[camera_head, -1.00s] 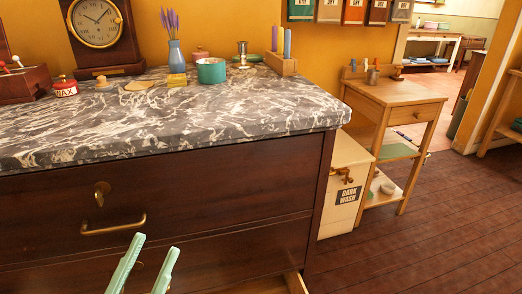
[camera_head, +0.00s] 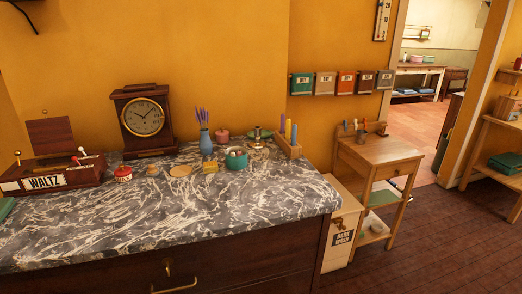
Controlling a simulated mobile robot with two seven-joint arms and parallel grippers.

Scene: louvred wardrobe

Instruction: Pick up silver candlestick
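The silver candlestick (camera_head: 257,136) stands upright at the back of the marble-topped chest (camera_head: 170,225), small in view. It is between the teal pot (camera_head: 237,160) and a wooden block holding coloured candles (camera_head: 288,146). The pot partly overlaps the area in front of its left side. Neither of my grippers shows clearly in this view.
A blue vase with lavender (camera_head: 206,143), a yellow block (camera_head: 211,167), a red wax tin (camera_head: 123,174), a clock (camera_head: 145,119) and a music box (camera_head: 50,173) stand on the chest. Its front marble is clear. A wooden side table (camera_head: 378,150) stands to the right.

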